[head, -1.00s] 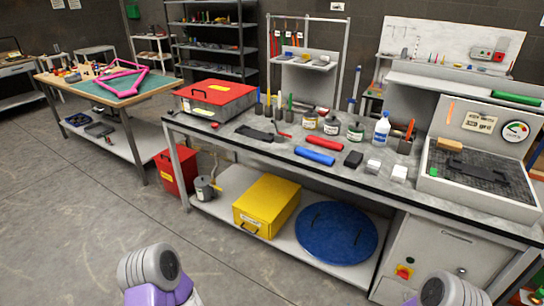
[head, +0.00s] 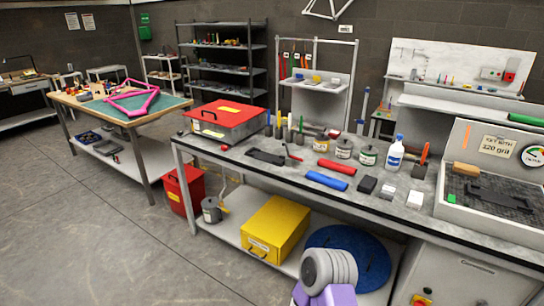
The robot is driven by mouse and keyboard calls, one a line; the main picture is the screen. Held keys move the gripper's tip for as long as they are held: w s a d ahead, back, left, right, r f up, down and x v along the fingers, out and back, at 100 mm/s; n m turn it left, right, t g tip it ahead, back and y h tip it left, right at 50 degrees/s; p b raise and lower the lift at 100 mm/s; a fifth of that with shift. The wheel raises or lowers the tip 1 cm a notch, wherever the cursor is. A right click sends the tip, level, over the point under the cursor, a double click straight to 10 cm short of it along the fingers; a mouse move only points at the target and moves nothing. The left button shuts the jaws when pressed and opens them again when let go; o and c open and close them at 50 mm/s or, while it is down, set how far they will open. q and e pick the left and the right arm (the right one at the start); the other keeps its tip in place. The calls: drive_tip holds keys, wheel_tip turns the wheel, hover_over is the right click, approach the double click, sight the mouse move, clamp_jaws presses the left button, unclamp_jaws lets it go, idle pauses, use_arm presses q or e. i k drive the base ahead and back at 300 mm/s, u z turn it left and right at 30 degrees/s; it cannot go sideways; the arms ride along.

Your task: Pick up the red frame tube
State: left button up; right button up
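The red frame tube (head: 337,166) lies on the grey workbench top (head: 300,184), just behind a blue tube (head: 326,180). Both lie at a slight slant near the middle of the bench. A rounded grey and purple part of one of my arms shows at the bottom, in front of the lower shelf. No gripper fingers are visible in the head view, and nothing touches the red tube.
A red metal box (head: 227,120) stands at the bench's left end. Jars, a white bottle (head: 396,153), a black block (head: 367,184) and white blocks surround the tubes. A sanding tray (head: 490,205) is at right. Open floor (head: 110,240) lies at left.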

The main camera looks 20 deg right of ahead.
sight(347, 169)
drive_tip(key=u, duration=0.3)
drive_tip(key=i, duration=1.45)
drive_tip(key=z, duration=1.1)
drive_tip(key=i, duration=0.7)
drive_tip(key=z, duration=0.7)
